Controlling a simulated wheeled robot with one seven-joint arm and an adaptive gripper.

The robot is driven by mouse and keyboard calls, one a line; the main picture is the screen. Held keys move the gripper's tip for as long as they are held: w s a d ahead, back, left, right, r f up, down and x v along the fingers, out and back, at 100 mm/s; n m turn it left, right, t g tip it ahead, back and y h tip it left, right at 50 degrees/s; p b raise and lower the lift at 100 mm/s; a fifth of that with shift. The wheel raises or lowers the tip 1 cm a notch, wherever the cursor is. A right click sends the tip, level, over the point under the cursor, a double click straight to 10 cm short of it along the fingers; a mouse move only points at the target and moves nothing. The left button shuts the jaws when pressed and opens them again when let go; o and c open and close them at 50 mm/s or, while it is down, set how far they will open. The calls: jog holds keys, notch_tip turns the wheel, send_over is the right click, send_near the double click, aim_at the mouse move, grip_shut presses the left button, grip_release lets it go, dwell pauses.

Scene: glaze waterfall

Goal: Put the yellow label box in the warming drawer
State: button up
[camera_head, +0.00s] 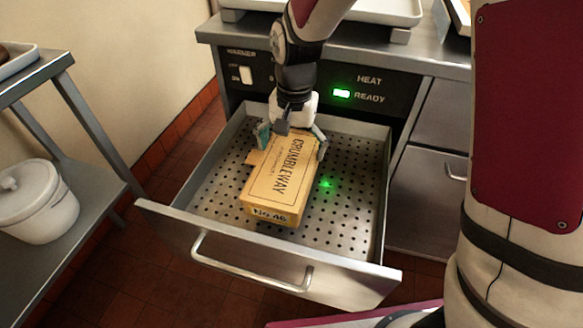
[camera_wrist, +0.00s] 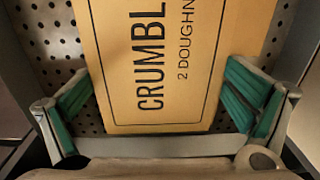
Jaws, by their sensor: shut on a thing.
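The yellow label box (camera_head: 268,186) is a long tan-yellow carton with "CRUMBLEWAY" on top and "No 46" on its near end. It is inside the pulled-out warming drawer (camera_head: 345,283), over the perforated metal floor. Whether its underside touches the floor is hard to tell. My gripper (camera_head: 291,142) points down at the box's far end, with one finger on each side, and is shut on it. In the wrist view the box (camera_wrist: 180,70) lies between the green finger pads of my gripper (camera_wrist: 158,97).
The cabinet panel (camera_head: 375,84) reads "HEAT READY" beside a lit green lamp. The drawer has free floor around the box. A metal shelf (camera_head: 60,240) with a white lidded pot (camera_head: 35,200) stands at left. White trays (camera_head: 385,10) rest on the counter.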

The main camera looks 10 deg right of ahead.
aim_at(291, 164)
jog(key=shift+f+b, duration=0.8)
jog(key=shift+f, duration=1.8)
jog(key=shift+f, duration=0.1)
jog(key=o, duration=1.4)
jog(key=shift+o, duration=0.2)
jog(key=r+p, duration=0.1)
jog(key=r, duration=0.4)
jog(key=r+p, duration=0.2)
jog(key=r, duration=0.4)
jog(key=shift+d+r, duration=0.2)
jog(key=shift+r, duration=0.1)
jog(key=shift+r+p, duration=0.3)
